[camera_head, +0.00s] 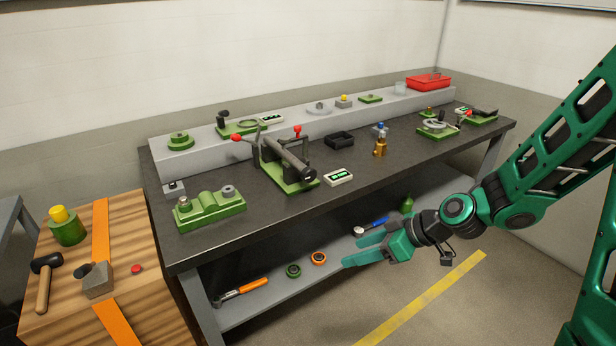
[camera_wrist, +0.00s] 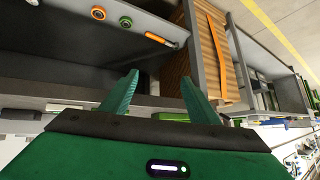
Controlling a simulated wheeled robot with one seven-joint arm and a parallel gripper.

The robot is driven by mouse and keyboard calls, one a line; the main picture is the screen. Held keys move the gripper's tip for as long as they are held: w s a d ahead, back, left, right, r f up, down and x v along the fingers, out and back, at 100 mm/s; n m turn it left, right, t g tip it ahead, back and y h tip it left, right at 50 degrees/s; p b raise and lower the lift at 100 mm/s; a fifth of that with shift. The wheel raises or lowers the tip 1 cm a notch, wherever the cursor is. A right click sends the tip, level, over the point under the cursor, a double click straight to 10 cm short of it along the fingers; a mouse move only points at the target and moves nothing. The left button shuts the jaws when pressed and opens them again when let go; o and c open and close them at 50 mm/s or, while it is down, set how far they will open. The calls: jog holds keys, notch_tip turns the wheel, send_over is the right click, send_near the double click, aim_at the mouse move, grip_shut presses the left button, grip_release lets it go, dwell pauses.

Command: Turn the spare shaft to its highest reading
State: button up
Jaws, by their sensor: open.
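A dark shaft (camera_head: 290,160) lies across a green-based fixture (camera_head: 297,184) with red-knobbed levers, at the middle of the bench. A white readout (camera_head: 338,177) with small green digits sits to its right; I cannot read the digits surely. I cannot tell for certain which shaft is the spare one. My gripper (camera_head: 350,253) is open and empty, in front of the bench and below its top, apart from the fixture. In the wrist view its two fingers (camera_wrist: 160,76) stand apart with nothing between them; the shaft is not visible there.
The dark bench top (camera_head: 330,207) also carries a green block fixture (camera_head: 210,208), a black tray (camera_head: 339,139) and a brass piece (camera_head: 380,148). A red bin (camera_head: 428,82) stands on the rear ledge. A lower shelf (camera_head: 250,307) holds tools and rings. A wooden cabinet (camera_head: 125,215) stands left.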

jog(key=w+a+r+n+t+y, duration=0.1)
jog(key=w+a+r+y, duration=0.15)
jog(key=a, duration=0.45)
jog(key=m+t, duration=0.8)
jog(key=t, duration=0.2)
send_near(311, 177)
jog(key=shift+h, duration=0.45)
jog(key=shift+a+x, duration=0.25)
jog(key=shift+x, duration=2.3)
jog(key=shift+w+a+r, duration=0.25)
jog(key=shift+w+r, duration=0.05)
jog(key=shift+r, duration=0.05)
jog(key=shift+x, duration=2.55)
jog(key=shift+f, duration=0.1)
